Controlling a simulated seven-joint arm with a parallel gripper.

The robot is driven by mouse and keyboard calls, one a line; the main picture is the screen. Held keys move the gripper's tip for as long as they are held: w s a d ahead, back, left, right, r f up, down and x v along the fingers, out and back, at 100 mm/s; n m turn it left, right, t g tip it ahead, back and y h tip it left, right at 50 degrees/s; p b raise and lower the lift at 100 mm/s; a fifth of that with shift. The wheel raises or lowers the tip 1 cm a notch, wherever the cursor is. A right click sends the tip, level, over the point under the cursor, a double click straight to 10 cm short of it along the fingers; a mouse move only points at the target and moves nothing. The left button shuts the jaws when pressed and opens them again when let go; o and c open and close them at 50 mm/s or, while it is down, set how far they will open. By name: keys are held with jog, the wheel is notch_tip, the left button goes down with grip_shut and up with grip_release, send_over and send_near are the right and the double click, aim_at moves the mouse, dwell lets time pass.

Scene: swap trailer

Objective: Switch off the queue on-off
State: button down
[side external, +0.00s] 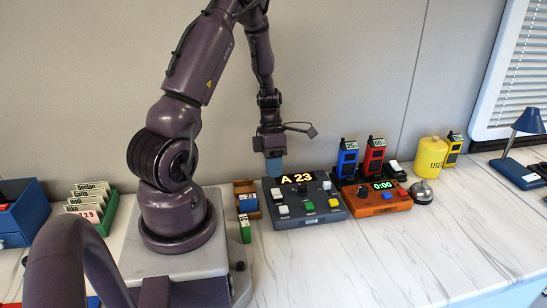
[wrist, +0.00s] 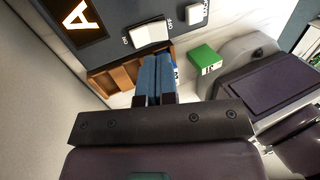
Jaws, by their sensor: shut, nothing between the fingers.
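The queue unit (side external: 322,213) is a dark grey box whose lit display reads "A 23". In the wrist view its white on-off rocker (wrist: 151,32) sits between the labels ON and OFF, just beyond my fingertips. Which side of it is pressed I cannot tell. The rocker also shows in the side view (side external: 277,194), near the unit's left edge. My gripper (side external: 274,165) is shut and empty, with blue fingers pointing down at the back left of the unit. In the wrist view the two fingers (wrist: 156,58) are together, seemingly apart from the rocker.
A wooden tray (side external: 245,186) and a green block (side external: 245,229) are left of the unit. An orange timer box (side external: 376,203) reading 0:00 stands close on its right, with a bell (side external: 421,193) beyond. The marble counter in front (side external: 400,255) is clear.

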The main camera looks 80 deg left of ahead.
aim_at(274, 191)
jog(key=x, duration=0.5)
jog(key=shift+d+f, duration=0.1)
dwell(0.4)
jog(key=shift+a+y, duration=0.3)
jog(key=shift+a, duration=0.75)
jog(key=v, duration=1)
